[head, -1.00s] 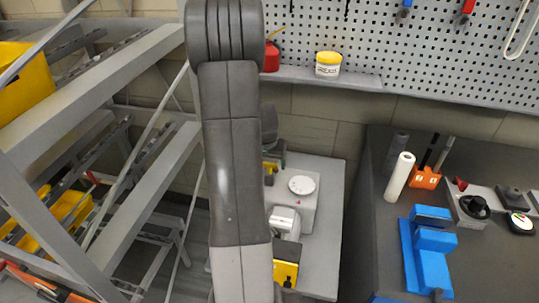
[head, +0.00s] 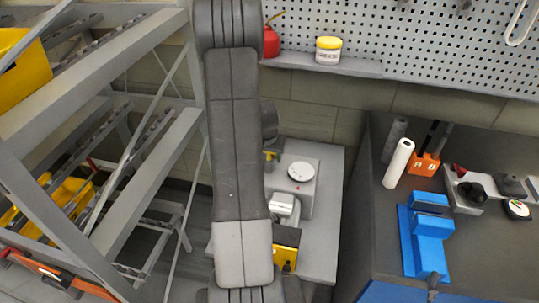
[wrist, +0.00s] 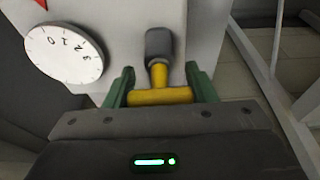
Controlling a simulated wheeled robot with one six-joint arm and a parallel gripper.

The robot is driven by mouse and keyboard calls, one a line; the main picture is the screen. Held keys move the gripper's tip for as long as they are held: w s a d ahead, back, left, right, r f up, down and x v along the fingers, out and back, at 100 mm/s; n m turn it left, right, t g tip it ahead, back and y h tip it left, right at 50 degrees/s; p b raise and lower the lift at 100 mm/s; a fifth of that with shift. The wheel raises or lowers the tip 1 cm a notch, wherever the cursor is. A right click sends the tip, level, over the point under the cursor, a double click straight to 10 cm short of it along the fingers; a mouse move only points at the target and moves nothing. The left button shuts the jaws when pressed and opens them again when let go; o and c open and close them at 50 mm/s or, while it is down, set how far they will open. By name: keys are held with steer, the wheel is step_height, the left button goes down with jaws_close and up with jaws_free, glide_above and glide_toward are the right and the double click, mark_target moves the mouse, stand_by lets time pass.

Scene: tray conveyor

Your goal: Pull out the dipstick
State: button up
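The dipstick has a yellow T-shaped handle (wrist: 160,96). It also shows in the head view (head: 270,156), small, at the left of the grey machine (head: 314,193). Its short yellow stem runs into a dark grey tube (wrist: 160,46) on the machine. My gripper (wrist: 160,88) has two green fingers, one at each end of the handle's crossbar. No clear gap shows between the fingers and the crossbar, which sits close to the palm. The stem still meets the tube. In the head view my arm hides most of my gripper.
A white dial (wrist: 64,53) sits left of the handle; it also shows in the head view (head: 301,172). A grey rack (head: 100,70) stands at the left. A dark bench (head: 385,245) with a blue vise-like block (head: 428,240) is at the right. A shelf (head: 350,67) runs behind.

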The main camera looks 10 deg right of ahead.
steer(key=shift+r, duration=0.25)
steer(key=shift+r+p, duration=1.6)
steer(key=shift+r, duration=1.05)
steer(key=shift+r, duration=0.1)
steer(key=shift+r+p, duration=1)
steer(key=shift+r, duration=0.9)
